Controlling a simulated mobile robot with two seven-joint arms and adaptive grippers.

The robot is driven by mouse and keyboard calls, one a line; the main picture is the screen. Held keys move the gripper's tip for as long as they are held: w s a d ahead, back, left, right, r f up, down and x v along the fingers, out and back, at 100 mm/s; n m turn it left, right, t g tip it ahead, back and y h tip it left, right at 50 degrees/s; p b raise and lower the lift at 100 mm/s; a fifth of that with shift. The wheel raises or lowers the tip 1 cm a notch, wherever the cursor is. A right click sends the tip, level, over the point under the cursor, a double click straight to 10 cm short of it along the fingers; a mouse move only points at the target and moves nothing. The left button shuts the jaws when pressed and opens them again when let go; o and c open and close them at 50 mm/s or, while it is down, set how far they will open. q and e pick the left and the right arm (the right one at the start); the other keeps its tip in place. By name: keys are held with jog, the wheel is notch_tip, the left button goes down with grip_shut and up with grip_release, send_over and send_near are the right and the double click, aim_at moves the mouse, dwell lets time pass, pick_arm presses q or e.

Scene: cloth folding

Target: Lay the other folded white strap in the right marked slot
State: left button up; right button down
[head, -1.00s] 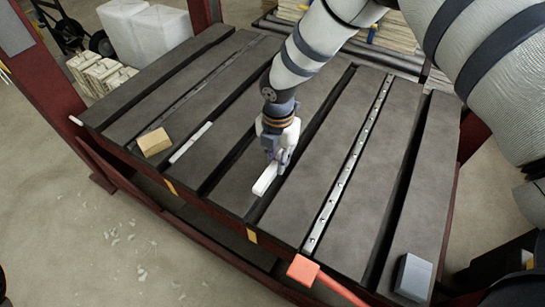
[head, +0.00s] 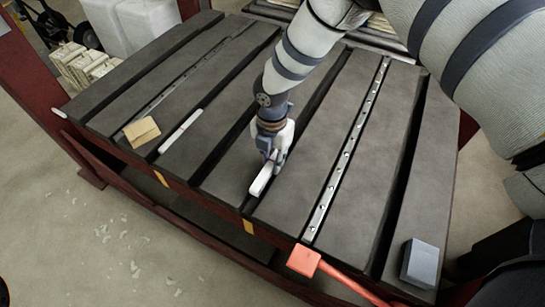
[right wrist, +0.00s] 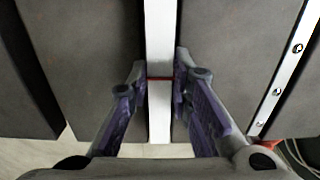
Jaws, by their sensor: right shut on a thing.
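My right gripper (head: 270,160) is shut on a folded white strap (head: 261,181). The strap lines up with the dark slot (head: 316,98) that ends by the right yellow mark (head: 249,227). It is over or in the slot's near end; I cannot tell whether it touches the bottom. In the right wrist view the strap (right wrist: 160,118) runs between the fingers (right wrist: 160,88), with a thin red band across it. Another white strap (head: 180,131) lies along the slot by the left yellow mark (head: 161,178). My left gripper is out of view.
The grey slotted table (head: 345,185) has a perforated metal strip (head: 347,150) right of the gripper. A tan block (head: 141,132) sits front left. A grey block (head: 421,263) and an orange-red mallet-like tool (head: 303,261) are front right. The panels between are clear.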

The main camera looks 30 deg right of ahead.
aim_at(273, 161)
jog(key=shift+f, duration=0.1)
dwell(0.6)
jog(key=c, duration=1.4)
grip_release()
jog(key=shift+o, duration=0.2)
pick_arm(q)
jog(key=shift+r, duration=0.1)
pick_arm(e)
jog(key=shift+r+p, duration=2.7)
jog(key=shift+r, duration=1.4)
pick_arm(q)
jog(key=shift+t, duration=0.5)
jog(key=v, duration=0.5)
pick_arm(e)
jog(key=shift+f, duration=0.1)
